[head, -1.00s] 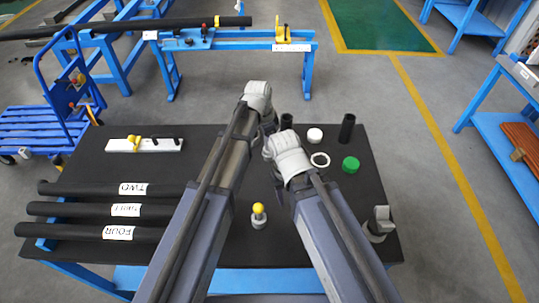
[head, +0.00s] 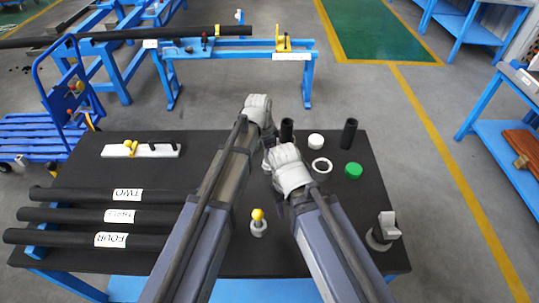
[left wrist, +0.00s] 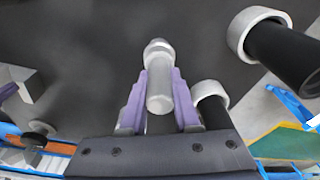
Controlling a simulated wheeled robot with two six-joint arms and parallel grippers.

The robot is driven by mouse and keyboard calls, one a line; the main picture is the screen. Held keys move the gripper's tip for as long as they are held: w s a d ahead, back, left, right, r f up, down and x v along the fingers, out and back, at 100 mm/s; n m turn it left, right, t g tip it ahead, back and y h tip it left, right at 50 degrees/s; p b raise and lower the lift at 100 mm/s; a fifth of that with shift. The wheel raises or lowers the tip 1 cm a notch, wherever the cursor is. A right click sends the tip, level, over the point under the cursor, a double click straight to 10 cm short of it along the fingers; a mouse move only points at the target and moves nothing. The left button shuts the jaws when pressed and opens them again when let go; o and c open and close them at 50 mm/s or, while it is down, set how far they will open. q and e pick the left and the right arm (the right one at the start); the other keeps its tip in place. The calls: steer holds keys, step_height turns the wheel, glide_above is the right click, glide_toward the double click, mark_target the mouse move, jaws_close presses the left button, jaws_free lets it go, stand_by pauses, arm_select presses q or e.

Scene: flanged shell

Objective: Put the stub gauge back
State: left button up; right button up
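The left wrist view shows a pale grey stub (left wrist: 159,78) with a wider collar at its far end; I take it to be the stub gauge. My left gripper (left wrist: 160,92) has its purple fingers against both sides of it. In the head view my left wrist (head: 258,110) is over the table's back middle, and its fingers and the stub are hidden.
On the black table (head: 210,255) are a yellow-knobbed piece (head: 258,222), a dark post (head: 349,133), a white ring (head: 321,166), a white cap (head: 316,139), a green cap (head: 353,170) and a grey fixture (head: 384,230). Labelled black tubes (head: 90,216) lie left.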

mark_target(265, 162)
arm_select(q)
steer(key=o, duration=0.5)
steer(key=shift+c, duration=0.2)
steer(key=shift+r, duration=0.1)
arm_select(e)
steer(key=shift+r, duration=0.1)
arm_select(q)
step_height(265, 162, up, 12)
steer(key=a+p, duration=0.2)
steer(key=p, duration=1)
steer(key=s+a+n+y, duration=0.2)
steer(key=s+n, duration=0.7)
steer(key=s, duration=1.2)
steer(key=shift+a+n+g+y, duration=0.3)
steer(key=shift+a+g+y, duration=0.1)
steer(key=shift+a, duration=0.8)
arm_select(e)
step_height(265, 162, up, 12)
arm_select(q)
steer(key=shift+s, duration=0.1)
